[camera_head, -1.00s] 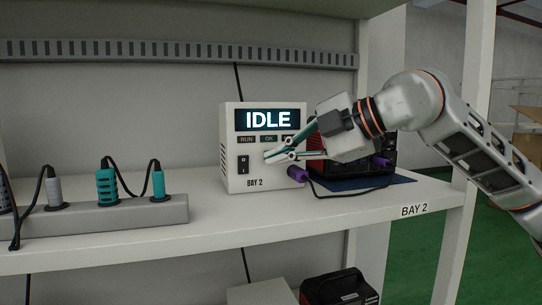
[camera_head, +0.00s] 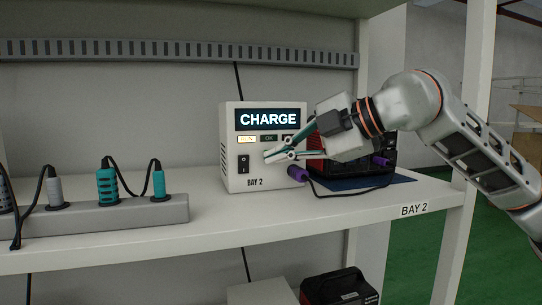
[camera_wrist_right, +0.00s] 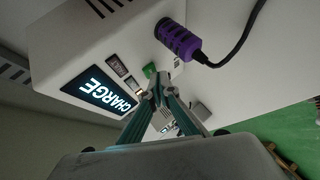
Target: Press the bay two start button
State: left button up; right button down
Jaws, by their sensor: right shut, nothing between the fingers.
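The white bay two charger box (camera_head: 272,184) stands on the shelf, with "BAY 2" printed low on its front. Its screen (camera_head: 270,119) reads "CHARGE", and the RUN lamp (camera_head: 247,139) is lit yellow. My right gripper (camera_head: 267,155) is shut and empty, its fingertips at the front panel. In the head view it hides what is behind the tips. In the right wrist view a green button (camera_wrist_right: 149,70) shows just beyond the gripper tips (camera_wrist_right: 155,86); I cannot tell whether they touch. A black rocker switch (camera_head: 243,164) is left of the tips. My left gripper is not in view.
A purple plug (camera_head: 297,173) with a black cable sits low at the box's right. A red and black unit (camera_head: 383,150) stands on a blue mat (camera_head: 345,185) behind my gripper. A power strip (camera_head: 130,215) with several plugs lies left. Shelf posts frame the right.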

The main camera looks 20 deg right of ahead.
jog(key=shift+s, duration=0.35)
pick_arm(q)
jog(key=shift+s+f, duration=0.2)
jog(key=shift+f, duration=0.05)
pick_arm(e)
jog(key=shift+s+d, duration=0.15)
jog(key=shift+s, duration=2.85)
